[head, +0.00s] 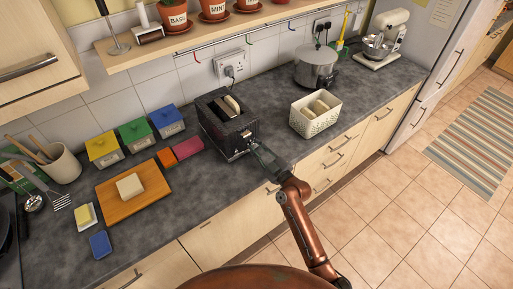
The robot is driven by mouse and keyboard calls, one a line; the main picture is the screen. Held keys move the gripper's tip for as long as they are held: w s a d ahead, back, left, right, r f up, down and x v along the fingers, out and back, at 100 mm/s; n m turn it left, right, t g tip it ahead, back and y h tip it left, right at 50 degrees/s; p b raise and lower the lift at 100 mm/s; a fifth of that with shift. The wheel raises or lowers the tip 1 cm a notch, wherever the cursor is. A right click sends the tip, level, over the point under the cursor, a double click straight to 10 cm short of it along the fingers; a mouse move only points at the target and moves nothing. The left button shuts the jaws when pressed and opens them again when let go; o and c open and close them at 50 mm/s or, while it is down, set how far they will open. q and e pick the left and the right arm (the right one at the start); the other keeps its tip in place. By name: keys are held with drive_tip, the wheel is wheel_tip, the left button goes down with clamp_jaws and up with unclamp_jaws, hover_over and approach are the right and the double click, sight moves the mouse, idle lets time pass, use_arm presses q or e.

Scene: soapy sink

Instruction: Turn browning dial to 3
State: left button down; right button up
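A black toaster (226,122) stands on the dark counter below the wall socket. Bread shows in its top slot, and its narrow front end faces the counter's front edge. Small light marks show on that end, but the browning dial and its setting are too small or covered to make out. My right gripper (254,148) reaches in from the lower right, with its tips at the lower right of the toaster's front end. I cannot tell whether they touch it, or whether the fingers are open or shut. My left gripper is not in view.
A cream basket with bread (315,115) stands right of the toaster, with a metal pot (315,68) behind. Left are red and orange blocks (188,148), a wooden board (156,194) and coloured canisters (134,134). A shelf (215,38) hangs above. The counter's front middle is clear.

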clamp_jaws()
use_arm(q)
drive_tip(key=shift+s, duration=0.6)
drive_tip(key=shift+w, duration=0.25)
